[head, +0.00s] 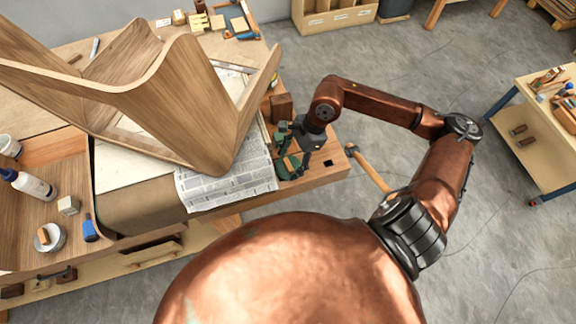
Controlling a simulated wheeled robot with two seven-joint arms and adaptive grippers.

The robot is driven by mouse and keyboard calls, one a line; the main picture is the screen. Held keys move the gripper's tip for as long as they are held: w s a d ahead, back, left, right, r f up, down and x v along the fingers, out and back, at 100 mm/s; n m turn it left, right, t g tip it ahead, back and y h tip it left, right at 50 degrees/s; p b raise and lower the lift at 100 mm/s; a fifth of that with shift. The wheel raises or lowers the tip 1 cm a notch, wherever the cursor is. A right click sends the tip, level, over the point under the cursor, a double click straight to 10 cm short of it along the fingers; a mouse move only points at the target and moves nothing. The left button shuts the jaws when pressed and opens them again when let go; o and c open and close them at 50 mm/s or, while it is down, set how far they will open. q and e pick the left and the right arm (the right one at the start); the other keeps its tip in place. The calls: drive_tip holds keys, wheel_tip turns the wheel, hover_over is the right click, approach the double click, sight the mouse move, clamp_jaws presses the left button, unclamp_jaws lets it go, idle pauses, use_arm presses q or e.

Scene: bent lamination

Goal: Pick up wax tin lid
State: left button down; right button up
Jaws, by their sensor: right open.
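My right gripper (302,160) is open and points down over the right end of the workbench, beside dark green metal pieces (284,166). The arm and the small scale hide much of what lies under its fingers. I cannot pick out a wax tin lid for certain. A round, pale, shallow dish or tin (50,238) with a brown piece in it sits at the lower left, far from this gripper. A pale round container (10,146) stands at the left edge. My left gripper is not in view.
A large bent wood form (190,95) fills the middle of the bench. Printed paper (222,185) lies in front of it. A white bottle (32,186) and blue item (90,230) are at left. Grey floor lies open to the right.

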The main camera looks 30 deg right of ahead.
drive_tip(key=c, duration=1.2)
drive_tip(key=shift+o, duration=0.2)
drive_tip(key=shift+r, duration=0.1)
